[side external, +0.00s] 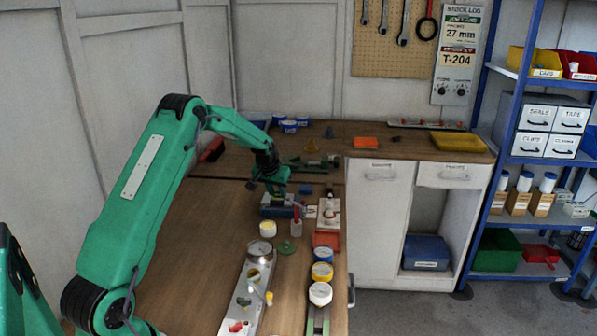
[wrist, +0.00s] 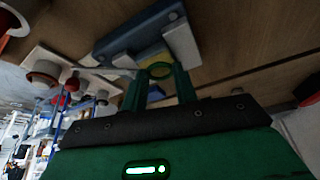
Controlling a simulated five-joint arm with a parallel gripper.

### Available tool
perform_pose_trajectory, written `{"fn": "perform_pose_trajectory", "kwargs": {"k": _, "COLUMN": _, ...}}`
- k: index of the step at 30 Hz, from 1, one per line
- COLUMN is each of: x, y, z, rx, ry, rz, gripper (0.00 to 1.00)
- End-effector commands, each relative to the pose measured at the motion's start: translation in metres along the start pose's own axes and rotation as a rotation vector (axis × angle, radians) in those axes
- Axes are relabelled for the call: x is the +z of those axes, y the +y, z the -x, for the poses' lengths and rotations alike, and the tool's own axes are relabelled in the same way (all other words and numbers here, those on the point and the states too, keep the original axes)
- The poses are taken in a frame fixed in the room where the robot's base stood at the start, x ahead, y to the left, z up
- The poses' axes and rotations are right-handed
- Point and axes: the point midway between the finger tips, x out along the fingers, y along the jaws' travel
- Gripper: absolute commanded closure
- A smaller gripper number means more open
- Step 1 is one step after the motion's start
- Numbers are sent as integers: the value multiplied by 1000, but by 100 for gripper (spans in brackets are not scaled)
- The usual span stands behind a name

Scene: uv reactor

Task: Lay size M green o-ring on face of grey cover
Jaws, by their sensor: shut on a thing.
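My gripper (side external: 277,190) is above a blue vise-like block (side external: 275,211) in the side view. I cannot read the o-ring's size. In the side view a round grey metal piece (side external: 260,250) sits at the far end of a long pale tray; it looks like the grey cover, but I cannot be sure. The gripper is apart from it, farther back.
The blue block (wrist: 135,35) has pale grey jaws and something yellow beside them. A green disc (side external: 287,247) lies on the bench. Yellow (side external: 322,272) and white (side external: 320,293) round containers stand at right. A red-topped bottle (side external: 296,225) stands near the vise. Bare wood lies at left.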

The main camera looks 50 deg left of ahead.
Motion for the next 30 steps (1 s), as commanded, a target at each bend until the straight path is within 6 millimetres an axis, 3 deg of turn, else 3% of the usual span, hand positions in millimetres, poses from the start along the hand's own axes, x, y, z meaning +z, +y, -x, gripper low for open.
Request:
{"fn": "perform_pose_trajectory", "kwargs": {"k": 7, "x": 2, "y": 0, "z": -3, "rx": 0, "ry": -1, "rz": 0, "gripper": 92}}
{"fn": "perform_pose_trajectory", "kwargs": {"k": 8, "x": 2, "y": 0, "z": -3, "rx": 0, "ry": -2, "rz": 0, "gripper": 66}}
{"fn": "perform_pose_trajectory", "kwargs": {"k": 10, "x": 2, "y": 0, "z": -3, "rx": 0, "ry": -2, "rz": 0, "gripper": 52}}
{"fn": "perform_pose_trajectory", "kwargs": {"k": 11, "x": 2, "y": 0, "z": -3, "rx": 0, "ry": -3, "rz": 0, "gripper": 50}}
{"fn": "perform_pose_trajectory", "kwargs": {"k": 23, "x": 3, "y": 2, "z": -2, "rx": 1, "ry": -6, "rz": -3, "gripper": 50}}
{"fn": "perform_pose_trajectory", "kwargs": {"k": 30, "x": -3, "y": 1, "z": 14, "rx": 1, "ry": -2, "rz": -2, "gripper": 50}}
